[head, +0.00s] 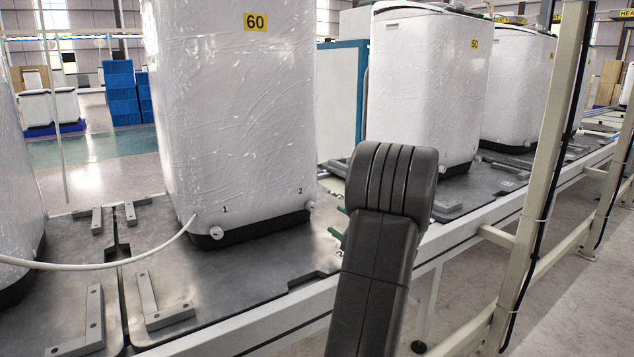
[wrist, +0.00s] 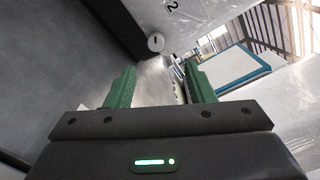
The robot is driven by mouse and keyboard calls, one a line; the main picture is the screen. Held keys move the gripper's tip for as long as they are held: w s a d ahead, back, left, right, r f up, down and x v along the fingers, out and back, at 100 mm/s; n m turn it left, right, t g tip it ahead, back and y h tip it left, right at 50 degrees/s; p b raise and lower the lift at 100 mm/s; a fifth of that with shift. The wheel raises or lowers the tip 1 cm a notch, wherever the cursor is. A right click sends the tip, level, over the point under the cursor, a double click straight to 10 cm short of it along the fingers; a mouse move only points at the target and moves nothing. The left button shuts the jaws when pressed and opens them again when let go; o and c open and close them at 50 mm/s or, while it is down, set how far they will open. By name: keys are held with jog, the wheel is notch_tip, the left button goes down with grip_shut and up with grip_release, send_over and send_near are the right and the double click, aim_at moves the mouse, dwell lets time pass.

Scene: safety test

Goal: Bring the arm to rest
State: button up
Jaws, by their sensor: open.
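My arm rises from the bottom of the head view, a dark grey link with a ribbed elbow that hides most of my gripper. Only small green finger parts of my gripper (head: 340,224) show to the left of the arm, just right of the knob marked 2 on the wrapped white unit (head: 240,110). In the wrist view, the two green fingers of my gripper (wrist: 160,88) stand apart with nothing between them. The knob marked 2 (wrist: 156,43) is beyond the fingertips and looks apart from them.
The wrapped unit, labelled 60, stands on a grey metal pallet (head: 255,265). More wrapped units (head: 425,90) stand along the line to the right. A cream post (head: 545,180) and rails (head: 560,240) stand at right.

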aim_at(314, 205)
jog(key=b+x, duration=0.1)
jog(key=x, duration=0.7)
jog(key=b+x, duration=0.1)
jog(key=x, duration=0.3)
jog(key=shift+a+f+b, duration=0.2)
jog(key=shift+f+b, duration=0.1)
jog(key=shift+f, duration=0.1)
jog(key=shift+d+r+m+p, duration=0.15)
jog(key=shift+r+m+p, duration=0.25)
jog(key=shift+p, duration=0.5)
jog(key=shift+s+m+p, duration=0.1)
jog(key=shift+m+p, duration=0.2)
jog(key=shift+p, duration=0.2)
jog(key=m+p, duration=0.5)
jog(key=p, duration=0.2)
jog(key=m+p, duration=0.6)
jog(key=p, duration=0.3)
jog(key=shift+d+p, duration=0.15)
jog(key=shift+p, duration=0.2)
jog(key=shift+f+v, duration=0.2)
jog(key=shift+v, duration=2.4)
